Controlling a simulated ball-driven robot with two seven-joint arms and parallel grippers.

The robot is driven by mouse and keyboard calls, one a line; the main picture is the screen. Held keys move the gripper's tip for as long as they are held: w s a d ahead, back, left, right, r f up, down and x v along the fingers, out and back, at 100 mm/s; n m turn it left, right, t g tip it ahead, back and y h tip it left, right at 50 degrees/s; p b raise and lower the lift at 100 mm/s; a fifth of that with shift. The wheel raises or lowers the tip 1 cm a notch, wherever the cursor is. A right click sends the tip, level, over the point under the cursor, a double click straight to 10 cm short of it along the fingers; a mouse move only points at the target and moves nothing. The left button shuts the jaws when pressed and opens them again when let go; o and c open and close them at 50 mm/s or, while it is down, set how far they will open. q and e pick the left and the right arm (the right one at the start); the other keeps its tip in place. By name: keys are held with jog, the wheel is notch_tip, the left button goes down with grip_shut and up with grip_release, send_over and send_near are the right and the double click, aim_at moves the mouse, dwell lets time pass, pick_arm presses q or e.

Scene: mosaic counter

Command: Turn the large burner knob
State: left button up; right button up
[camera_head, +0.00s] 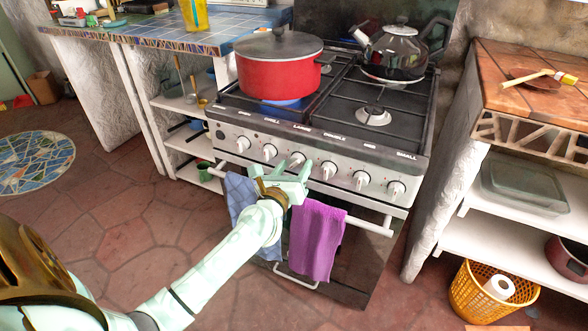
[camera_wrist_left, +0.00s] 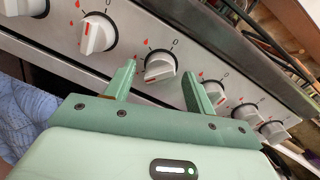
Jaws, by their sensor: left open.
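The large burner knob (camera_head: 297,159) is a white knob on the stove's front panel, third from the left, below a label that seems to read LARGE. In the left wrist view a white knob (camera_wrist_left: 160,66) with a red mark lies between my left gripper's two fingers, with gaps on both sides. My left gripper (camera_head: 283,172) is open and empty, close in front of the panel. It also shows in the left wrist view (camera_wrist_left: 158,72). I cannot tell how far its fingertips are from the panel. My right gripper is not in view.
A red pot (camera_head: 279,76) and a kettle (camera_head: 398,50) stand on the stove. Other knobs flank this one closely. A blue towel (camera_head: 239,200) and a purple towel (camera_head: 316,240) hang on the oven rail (camera_head: 365,226) below. Shelves stand on both sides.

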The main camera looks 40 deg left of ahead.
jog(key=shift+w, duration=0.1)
pick_arm(q)
jog(key=c, duration=0.9)
jog(key=shift+c, duration=0.3)
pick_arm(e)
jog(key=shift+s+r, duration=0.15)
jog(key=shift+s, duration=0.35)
